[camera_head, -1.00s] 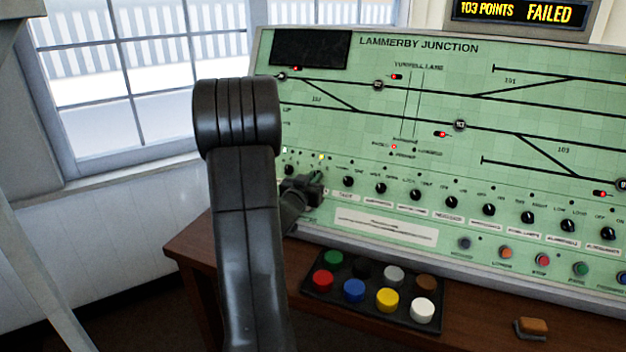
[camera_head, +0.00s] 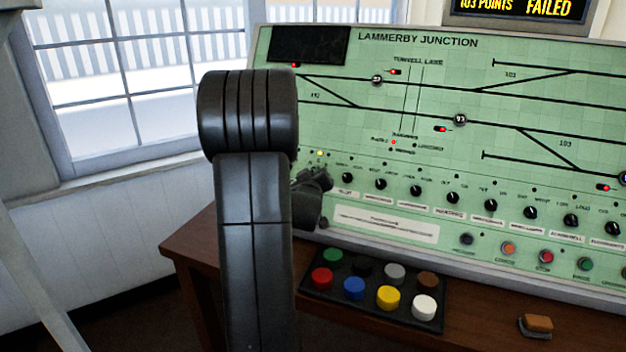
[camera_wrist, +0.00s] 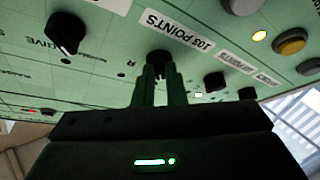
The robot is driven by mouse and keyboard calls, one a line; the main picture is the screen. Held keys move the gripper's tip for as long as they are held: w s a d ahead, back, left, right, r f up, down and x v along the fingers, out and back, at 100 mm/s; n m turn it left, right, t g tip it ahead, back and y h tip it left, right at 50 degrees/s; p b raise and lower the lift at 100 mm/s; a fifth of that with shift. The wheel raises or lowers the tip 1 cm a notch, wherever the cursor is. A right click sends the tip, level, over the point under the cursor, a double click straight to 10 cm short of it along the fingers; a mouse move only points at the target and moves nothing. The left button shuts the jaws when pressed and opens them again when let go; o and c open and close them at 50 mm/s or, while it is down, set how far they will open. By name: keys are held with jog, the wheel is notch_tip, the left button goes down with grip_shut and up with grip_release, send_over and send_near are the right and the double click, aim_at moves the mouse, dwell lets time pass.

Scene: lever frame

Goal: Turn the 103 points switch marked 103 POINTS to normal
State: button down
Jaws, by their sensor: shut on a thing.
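The 103 points switch (camera_wrist: 158,56) is a black rotary knob on the green panel, beside a white label (camera_wrist: 178,27) reading "103 POINTS" in the wrist view. My gripper (camera_wrist: 155,76) is shut on this knob, with its fingers on either side. The fingers cover much of the knob, so its pointer direction cannot be told. In the head view my gripper (camera_head: 318,182) is at the left end of the panel's knob row, and my arm hides the switch there. The display (camera_head: 520,10) above the panel reads "103 POINTS FAILED".
Neighbouring black knobs (camera_wrist: 65,33) stand close to the gripped one. The green panel (camera_head: 400,100) carries track lines and red lamps. A black box of coloured buttons (camera_head: 372,292) and an orange-brown block (camera_head: 537,325) lie on the wooden desk (camera_head: 470,318). A window (camera_head: 115,80) is at left.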

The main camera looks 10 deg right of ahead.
jog(key=shift+d+n+y+b, duration=0.1)
jog(key=shift+n+y+b, duration=0.35)
jog(key=shift+n, duration=0.55)
jog(key=shift+y, duration=0.25)
jog(key=c, duration=1.5)
grip_release()
jog(key=shift+s, duration=0.15)
jog(key=v, duration=1.3)
jog(key=shift+s+a+r, duration=0.1)
jog(key=shift+s+a, duration=0.1)
jog(key=shift+s, duration=0.05)
